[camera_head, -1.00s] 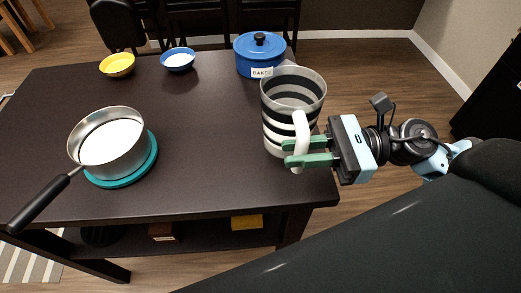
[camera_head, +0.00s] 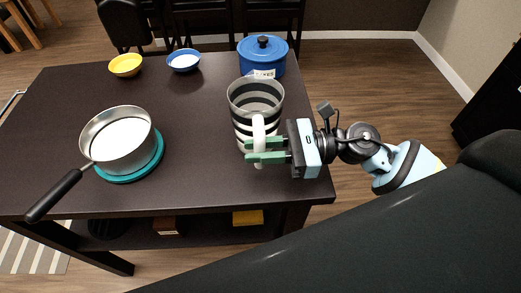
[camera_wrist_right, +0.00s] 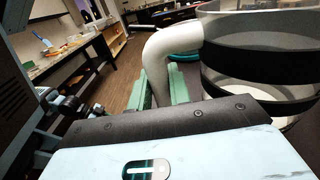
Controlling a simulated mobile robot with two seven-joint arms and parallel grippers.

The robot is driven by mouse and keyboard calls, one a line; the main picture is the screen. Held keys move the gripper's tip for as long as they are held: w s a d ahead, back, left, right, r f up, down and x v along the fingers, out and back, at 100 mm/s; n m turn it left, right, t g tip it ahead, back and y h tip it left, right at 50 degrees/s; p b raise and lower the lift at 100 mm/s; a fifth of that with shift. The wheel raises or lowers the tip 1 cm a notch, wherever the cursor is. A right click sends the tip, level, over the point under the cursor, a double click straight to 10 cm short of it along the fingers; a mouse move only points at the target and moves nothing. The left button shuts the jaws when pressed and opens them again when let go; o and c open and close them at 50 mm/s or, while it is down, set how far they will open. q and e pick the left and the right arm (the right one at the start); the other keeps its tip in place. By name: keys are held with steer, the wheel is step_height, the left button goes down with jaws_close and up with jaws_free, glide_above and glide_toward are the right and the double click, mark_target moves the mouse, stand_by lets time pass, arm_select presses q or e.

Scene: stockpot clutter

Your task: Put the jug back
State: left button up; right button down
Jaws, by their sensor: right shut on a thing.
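The jug (camera_head: 243,112) is grey-white with black stripes and a white handle, and stands upright at the right part of the dark table. My right gripper (camera_head: 266,151) is shut on the jug's handle, with its green fingers around it. In the right wrist view the handle (camera_wrist_right: 157,62) runs down between the green fingers (camera_wrist_right: 163,88), and the striped jug body (camera_wrist_right: 265,60) fills the right side. I cannot tell whether the jug's base touches the table. My left gripper is not in view.
A saucepan (camera_head: 117,141) sits on a teal trivet (camera_head: 153,163) at the left. A blue lidded pot (camera_head: 262,59) with a label is behind the jug. Yellow (camera_head: 126,66) and blue (camera_head: 183,61) bowls stand at the back. The table middle (camera_head: 195,120) is clear.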

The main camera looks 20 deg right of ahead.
steer(key=shift+f, duration=0.4)
steer(key=shift+f, duration=0.2)
steer(key=c, duration=1.3)
jaws_free()
